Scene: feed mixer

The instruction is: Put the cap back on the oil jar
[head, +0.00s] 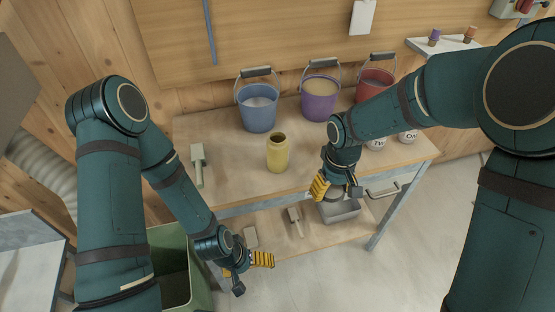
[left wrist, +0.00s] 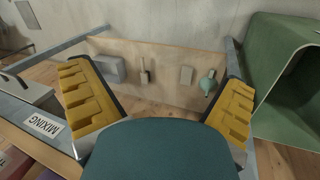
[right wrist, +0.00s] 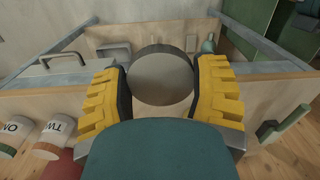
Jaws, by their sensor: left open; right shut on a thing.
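The oil jar (head: 277,153) is yellow, upright and open at the top, standing on the workbench near its front edge. The cap (right wrist: 160,76) is a round grey-brown disc, seen flat-on between the fingers in the right wrist view. My right gripper (head: 337,190) is shut on the cap, in front of the bench edge, right of and nearer than the jar. In the head view the cap (head: 334,196) is partly hidden by the fingers. My left gripper (head: 250,272) is open and empty, low in front of the bench, and it also shows in the left wrist view (left wrist: 157,90).
Blue (head: 259,112), purple (head: 319,105) and red buckets stand along the back of the workbench (head: 225,150). The lower shelf holds a grey tray (head: 342,211) and small tools. A green bin (head: 170,262) stands by my left arm.

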